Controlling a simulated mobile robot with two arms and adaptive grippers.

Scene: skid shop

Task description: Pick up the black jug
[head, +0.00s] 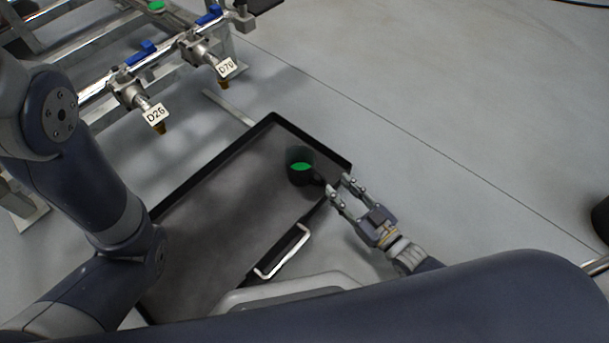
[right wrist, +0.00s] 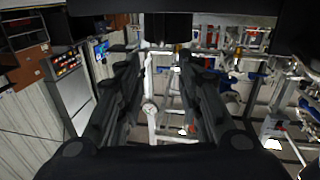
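The black jug (head: 297,176) stands in the far right part of a dark tray in the head view, with green showing inside it. Its handle points right, toward my right gripper. My right gripper (head: 338,184) is open, its two fingertips apart and close to the handle's end at the tray's right edge. I cannot tell whether they touch the handle. In the right wrist view the two fingers of the gripper (right wrist: 158,62) are spread. A dark shape lies between and above them there, and I cannot tell if it is the jug. My left gripper is out of view.
The dark tray (head: 222,240) has a raised rim and a white handle (head: 285,254) on its near right side. A metal pipe skid with tagged valves D26 (head: 155,114) and D70 (head: 226,68) stands at the upper left.

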